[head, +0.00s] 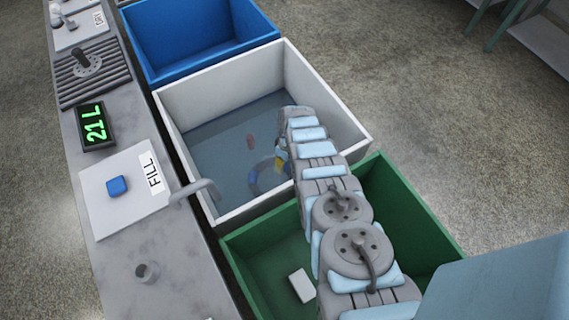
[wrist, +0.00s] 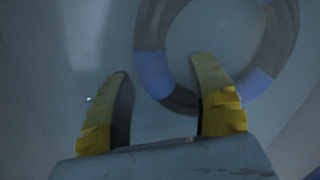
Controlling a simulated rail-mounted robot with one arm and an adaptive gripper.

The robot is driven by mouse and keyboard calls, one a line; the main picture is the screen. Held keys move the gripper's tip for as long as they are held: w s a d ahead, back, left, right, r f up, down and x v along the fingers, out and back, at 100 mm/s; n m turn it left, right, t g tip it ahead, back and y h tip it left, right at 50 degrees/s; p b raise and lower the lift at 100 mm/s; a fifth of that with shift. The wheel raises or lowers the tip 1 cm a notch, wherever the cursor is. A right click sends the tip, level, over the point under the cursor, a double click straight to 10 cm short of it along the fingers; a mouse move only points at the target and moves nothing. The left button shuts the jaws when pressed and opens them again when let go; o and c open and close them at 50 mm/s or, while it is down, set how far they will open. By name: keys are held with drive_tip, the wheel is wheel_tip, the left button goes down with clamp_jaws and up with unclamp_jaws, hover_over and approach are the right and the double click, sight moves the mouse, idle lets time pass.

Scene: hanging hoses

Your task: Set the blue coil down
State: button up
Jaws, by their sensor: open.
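The coil (wrist: 155,75) is a dark grey ring with blue bands, seen in the upper right of the wrist view. In the head view the coil (head: 255,180) shows dimly in the white bin (head: 234,77), which holds water, and my arm hides part of it. In the head view my gripper (head: 281,160) is inside the white bin, beside the coil.
The left counter (head: 115,250) carries a blue button (head: 117,186), a display (head: 95,125) and a spout (head: 195,190).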

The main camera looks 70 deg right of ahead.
wheel_tip(320, 180, up, 9)
drive_tip(key=d+p, duration=0.1)
drive_tip(key=p, duration=0.5)
drive_tip(key=shift+s, duration=0.2)
drive_tip(key=shift+d, duration=0.1)
